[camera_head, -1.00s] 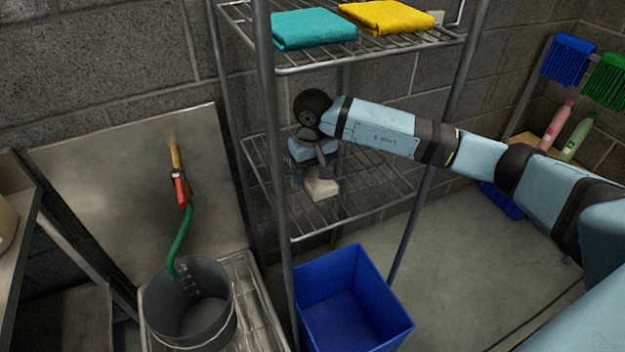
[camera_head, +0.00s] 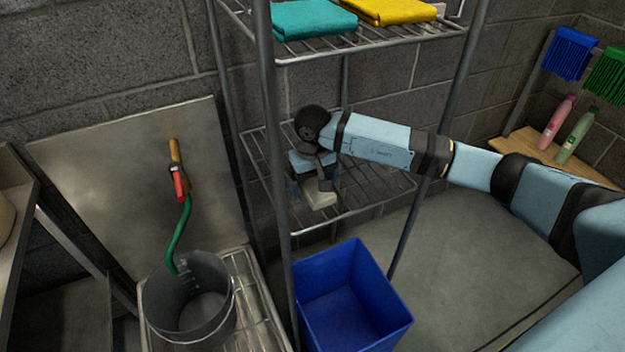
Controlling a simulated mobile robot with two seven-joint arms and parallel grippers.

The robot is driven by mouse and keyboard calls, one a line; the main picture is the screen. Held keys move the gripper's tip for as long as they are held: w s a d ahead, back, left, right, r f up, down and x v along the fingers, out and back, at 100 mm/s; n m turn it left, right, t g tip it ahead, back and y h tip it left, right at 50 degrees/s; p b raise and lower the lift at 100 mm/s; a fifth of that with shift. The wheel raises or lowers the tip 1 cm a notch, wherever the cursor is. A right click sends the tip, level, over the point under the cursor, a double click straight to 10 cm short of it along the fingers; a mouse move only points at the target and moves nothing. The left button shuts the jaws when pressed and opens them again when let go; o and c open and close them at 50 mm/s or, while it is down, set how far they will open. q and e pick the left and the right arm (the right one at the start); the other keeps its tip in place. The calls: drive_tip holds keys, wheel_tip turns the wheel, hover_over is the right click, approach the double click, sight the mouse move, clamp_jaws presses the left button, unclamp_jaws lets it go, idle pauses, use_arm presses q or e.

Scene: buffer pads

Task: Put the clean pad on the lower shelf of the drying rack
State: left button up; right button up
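The small whitish pad (camera_head: 320,200) is at the lower shelf (camera_head: 365,205) of the wire drying rack, near the shelf's left part. My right gripper (camera_head: 312,188) reaches in from the right, between the two shelves, and points down. Its dark fingers are at the pad, and it looks shut on it. The fingers and wrist hide part of the pad. I cannot tell whether the pad touches the wires or hangs just above them. My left gripper is not in view.
A teal folded cloth (camera_head: 312,20) and a yellow one (camera_head: 388,11) lie on the upper shelf. The rack's front posts stand close to my arm. A blue bin (camera_head: 352,300) is below, a grey bucket (camera_head: 190,305) to the left. The lower shelf's right part is clear.

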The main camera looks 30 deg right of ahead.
sight(313, 180)
wheel_tip(313, 180, up, 12)
drive_tip(key=shift+r+p, duration=0.2)
drive_tip(key=shift+p, duration=0.2)
idle(0.7)
